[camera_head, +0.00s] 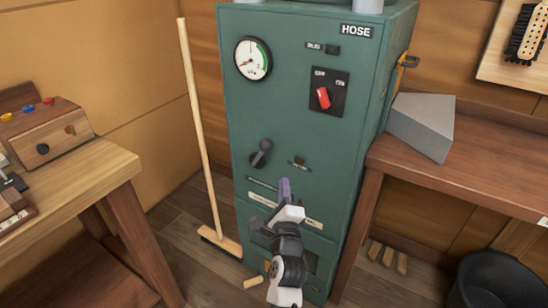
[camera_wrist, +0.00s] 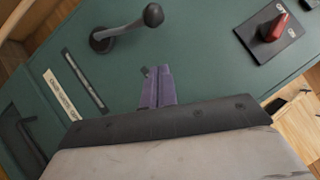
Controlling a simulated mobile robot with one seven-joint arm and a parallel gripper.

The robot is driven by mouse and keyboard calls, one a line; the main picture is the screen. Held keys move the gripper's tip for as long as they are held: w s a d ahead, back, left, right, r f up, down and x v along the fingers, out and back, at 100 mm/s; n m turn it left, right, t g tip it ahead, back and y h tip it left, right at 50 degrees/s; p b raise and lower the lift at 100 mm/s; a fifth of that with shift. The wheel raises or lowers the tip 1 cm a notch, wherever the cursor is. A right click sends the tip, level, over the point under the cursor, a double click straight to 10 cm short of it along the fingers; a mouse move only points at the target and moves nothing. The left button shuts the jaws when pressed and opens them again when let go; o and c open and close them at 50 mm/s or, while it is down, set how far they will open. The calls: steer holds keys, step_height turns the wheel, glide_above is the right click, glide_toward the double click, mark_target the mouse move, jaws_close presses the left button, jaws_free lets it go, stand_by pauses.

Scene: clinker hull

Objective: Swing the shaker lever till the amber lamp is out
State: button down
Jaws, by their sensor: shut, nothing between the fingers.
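The shaker lever (camera_head: 262,152) is a dark grey arm with a round knob on the front of the green cabinet (camera_head: 275,115). In the wrist view the lever (camera_wrist: 128,28) sticks out from its round base, knob toward the upper right. My gripper (camera_head: 284,184) is in front of the cabinet, below and right of the lever. Its purple fingers (camera_wrist: 155,75) are shut and empty, apart from the lever. A small dark brownish fitting (camera_head: 299,162) right of the lever may be the amber lamp; I cannot tell whether it is lit.
A red rotary switch (camera_head: 323,97) and a round gauge (camera_head: 253,59) are higher on the cabinet. A broom (camera_head: 200,130) leans at its left. Wooden benches stand left (camera_head: 70,180) and right (camera_head: 460,160). A grey wedge-shaped block (camera_head: 421,122) lies on the right bench.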

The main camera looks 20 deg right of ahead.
steer(key=w+r+p, duration=0.3)
steer(key=w, duration=0.5)
steer(key=shift+w+r+p, duration=0.15)
steer(key=shift+r+p, duration=0.1)
steer(key=shift+p, duration=0.2)
